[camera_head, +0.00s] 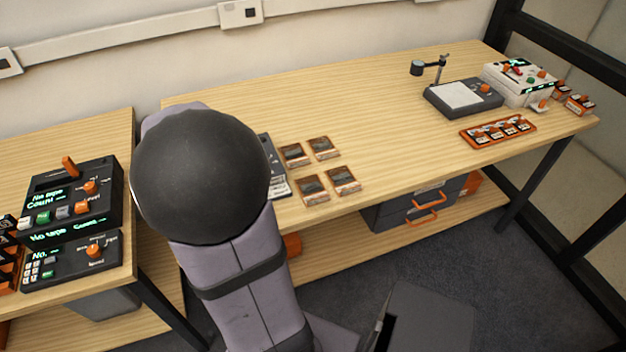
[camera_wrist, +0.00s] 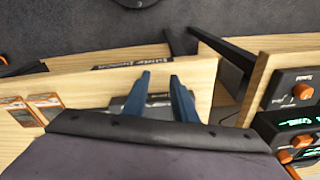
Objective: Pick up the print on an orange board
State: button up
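Several small prints on orange-edged boards lie on the long wooden table in the head view: back left (camera_head: 295,154), back right (camera_head: 322,148), front left (camera_head: 312,189) and front right (camera_head: 342,180). Each has a dark picture. Two orange-edged boards show at the left of the wrist view, one at the edge (camera_wrist: 14,111) and one beside it (camera_wrist: 45,106). My gripper (camera_wrist: 160,76) has two blue fingers standing apart, with no print visible between them. It is to the right of these boards in the wrist view. My arm hides it in the head view.
A grey flat item (camera_head: 272,165) is partly hidden behind my arm. A dark device with a pale plate (camera_head: 462,96), a white control box (camera_head: 520,82) and an orange tray (camera_head: 497,131) stand at the right. Control boxes (camera_head: 70,200) stand on the left table. The table's middle is clear.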

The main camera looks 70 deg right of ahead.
aim_at(325, 196)
jog(key=s+d+r+m, duration=0.1)
jog(key=s+d+m, duration=0.1)
jog(key=d, duration=0.2)
jog(key=s+d+r+m, duration=0.1)
jog(key=s+d+m, duration=0.1)
jog(key=d, duration=0.3)
jog(key=s+d+r+m, duration=0.1)
jog(key=s+d+m, duration=0.2)
jog(key=d+m, duration=0.1)
jog(key=shift+d+g, duration=0.2)
jog(key=shift+g, duration=0.1)
jog(key=s+d+r+m, duration=0.3)
jog(key=s+d+m, duration=0.45)
jog(key=s, duration=0.35)
jog(key=shift+y, duration=0.4)
jog(key=shift+w+d+f+p, duration=0.15)
jog(key=shift+f+p, duration=0.15)
jog(key=shift+f, duration=1.65)
jog(key=shift+w+d+f+p, duration=0.15)
jog(key=shift+f+p, duration=0.1)
jog(key=shift+f, duration=1.7)
jog(key=shift+a, duration=0.1)
jog(key=shift+c, duration=0.3)
grip_shut()
